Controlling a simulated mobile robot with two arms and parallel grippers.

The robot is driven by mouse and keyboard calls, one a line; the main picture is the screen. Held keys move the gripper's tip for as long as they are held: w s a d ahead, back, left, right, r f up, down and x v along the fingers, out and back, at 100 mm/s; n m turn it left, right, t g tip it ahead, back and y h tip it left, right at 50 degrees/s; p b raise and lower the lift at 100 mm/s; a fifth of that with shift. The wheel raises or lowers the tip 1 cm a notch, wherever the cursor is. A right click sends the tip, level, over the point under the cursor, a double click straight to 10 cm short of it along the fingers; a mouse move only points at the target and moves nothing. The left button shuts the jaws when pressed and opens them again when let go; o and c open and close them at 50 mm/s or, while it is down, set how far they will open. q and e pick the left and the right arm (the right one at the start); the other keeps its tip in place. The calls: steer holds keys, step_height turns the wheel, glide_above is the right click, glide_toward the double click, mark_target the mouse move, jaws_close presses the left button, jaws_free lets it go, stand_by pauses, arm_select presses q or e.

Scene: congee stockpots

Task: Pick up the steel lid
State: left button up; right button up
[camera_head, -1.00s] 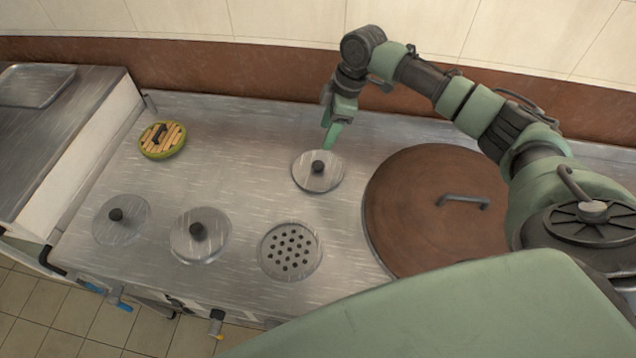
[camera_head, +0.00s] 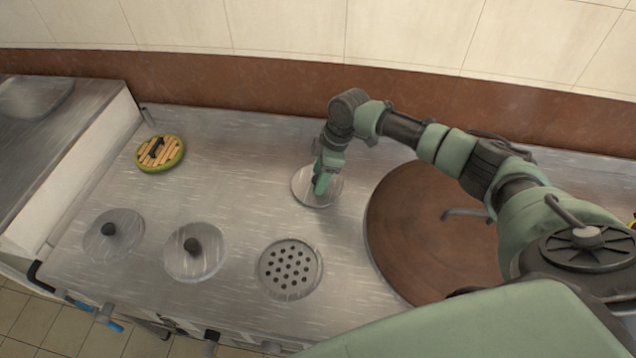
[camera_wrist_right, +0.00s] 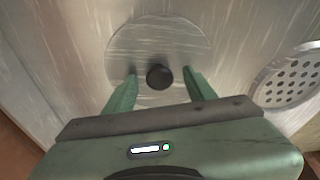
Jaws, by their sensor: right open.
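A round steel lid (camera_head: 303,190) lies on the steel counter beside the large brown lid, partly hidden by my right gripper (camera_head: 321,186) in the head view. In the right wrist view the same steel lid (camera_wrist_right: 180,38) shows with its black knob (camera_wrist_right: 159,77). My right gripper (camera_wrist_right: 160,88) is open, its fingers on either side of the knob with gaps between; I cannot tell whether they touch the lid. Two more steel lids with black knobs, one at the far left (camera_head: 121,245) and one beside it (camera_head: 208,262), lie on the counter. My left gripper is not in view.
A perforated steel disc (camera_head: 271,282) lies in front of the steel lid; it also shows in the right wrist view (camera_wrist_right: 262,96). The large brown lid (camera_head: 410,225) with a handle is to the right. A green-rimmed slatted lid (camera_head: 176,160) sits at back left. A brown wall (camera_head: 230,95) bounds the back.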

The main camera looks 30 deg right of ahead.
jaws_close()
